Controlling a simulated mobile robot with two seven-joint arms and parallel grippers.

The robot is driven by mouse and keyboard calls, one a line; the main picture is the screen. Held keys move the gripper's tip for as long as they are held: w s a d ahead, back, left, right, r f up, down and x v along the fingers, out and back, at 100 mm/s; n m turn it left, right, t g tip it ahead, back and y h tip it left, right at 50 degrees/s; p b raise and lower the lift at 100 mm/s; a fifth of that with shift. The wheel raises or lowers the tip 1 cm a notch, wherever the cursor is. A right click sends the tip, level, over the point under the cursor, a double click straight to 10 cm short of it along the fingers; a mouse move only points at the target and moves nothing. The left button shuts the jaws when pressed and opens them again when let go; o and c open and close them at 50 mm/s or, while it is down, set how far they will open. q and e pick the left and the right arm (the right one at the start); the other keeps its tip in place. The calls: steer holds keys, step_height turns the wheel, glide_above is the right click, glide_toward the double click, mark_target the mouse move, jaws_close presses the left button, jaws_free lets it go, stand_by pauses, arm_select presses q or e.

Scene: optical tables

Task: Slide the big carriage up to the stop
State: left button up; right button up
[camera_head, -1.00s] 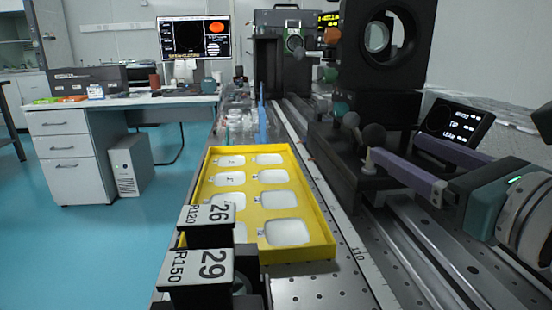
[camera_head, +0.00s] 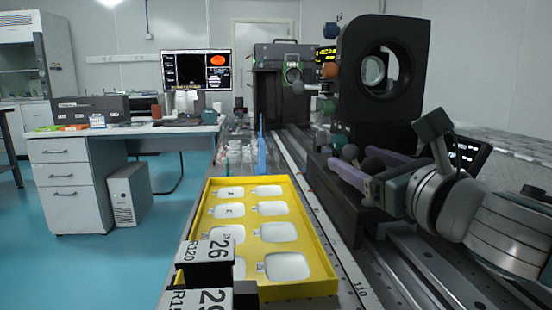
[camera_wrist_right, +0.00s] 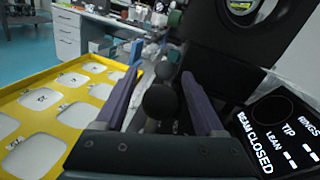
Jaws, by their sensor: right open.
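The big carriage (camera_head: 375,85) is a tall black mount with a round lens opening, standing on the rails at the right. A dark ball knob (camera_head: 373,162) is low on its near side. My right gripper (camera_head: 350,168) is open, its purple fingers at the carriage's near side. In the right wrist view, the ball knob (camera_wrist_right: 160,101) lies between the spread fingers (camera_wrist_right: 160,80), with no clear contact. Another rounded knob (camera_head: 349,152) is just beyond. I cannot make out the stop. My left gripper is not in view.
A yellow tray (camera_head: 327,270) with white-filled recesses lies left of the rails, with numbered blocks (camera_head: 210,250) at its near corner. A blue upright piece (camera_head: 262,150) stands behind it. A black display (camera_wrist_right: 280,135) reading "BEAM CLOSED" is close right of the gripper.

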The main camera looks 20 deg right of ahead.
steer(key=shift+c, duration=0.3)
jaws_close()
steer(key=shift+a, duration=0.1)
stand_by(1.0)
